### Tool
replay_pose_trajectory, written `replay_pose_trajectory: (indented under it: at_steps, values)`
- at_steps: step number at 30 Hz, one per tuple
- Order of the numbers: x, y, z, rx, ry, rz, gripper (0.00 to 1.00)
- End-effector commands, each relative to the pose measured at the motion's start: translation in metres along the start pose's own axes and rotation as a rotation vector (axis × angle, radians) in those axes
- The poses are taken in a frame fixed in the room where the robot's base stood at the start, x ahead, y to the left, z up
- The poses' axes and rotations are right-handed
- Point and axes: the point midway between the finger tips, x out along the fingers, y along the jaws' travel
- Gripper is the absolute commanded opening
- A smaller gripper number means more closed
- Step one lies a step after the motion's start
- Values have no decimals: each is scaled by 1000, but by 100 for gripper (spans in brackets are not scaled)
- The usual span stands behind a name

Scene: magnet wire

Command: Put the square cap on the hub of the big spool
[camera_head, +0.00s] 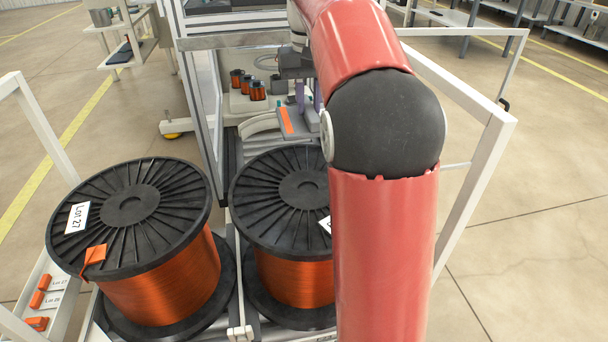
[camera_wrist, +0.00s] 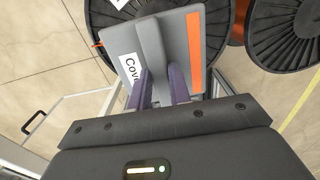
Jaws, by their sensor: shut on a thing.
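My gripper (camera_head: 309,97) is shut on the raised rib of the square cap (camera_head: 297,122), a flat grey plate with an orange stripe. In the wrist view, my fingers (camera_wrist: 162,88) grip the rib of the cap (camera_wrist: 179,45), and a white label partly reading "Cove" shows beside it. Two large black-flanged spools of orange wire stand in front: the right spool (camera_head: 270,195) with its hub (camera_head: 303,187), and the left spool (camera_head: 95,235) marked "Lot 27". The cap is just beyond the right spool's far rim in the head view. My arm hides that spool's right part.
Several small orange spools (camera_head: 255,91) stand on a pale bench behind. A white frame post (camera_head: 470,190) rises at the right. An orange tag (camera_head: 94,256) sits on the left spool's rim. A tray (camera_head: 50,290) with orange pieces lies at the lower left.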

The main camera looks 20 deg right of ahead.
Motion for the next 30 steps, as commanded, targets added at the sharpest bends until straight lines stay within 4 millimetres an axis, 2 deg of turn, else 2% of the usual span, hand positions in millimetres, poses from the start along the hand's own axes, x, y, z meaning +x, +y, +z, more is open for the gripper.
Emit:
replay_pose_trajectory:
  at_steps: [1,3,12,15,23,30]
  values:
    - [17,0,1,0,-5,0,0]
    - [36,0,1,-1,-4,0,0]
    - [112,0,1,-1,-3,0,0]
    - [129,0,1,-1,-2,0,0]
    - [148,0,0,-1,-2,0,0]
    - [181,0,0,0,-1,0,0]
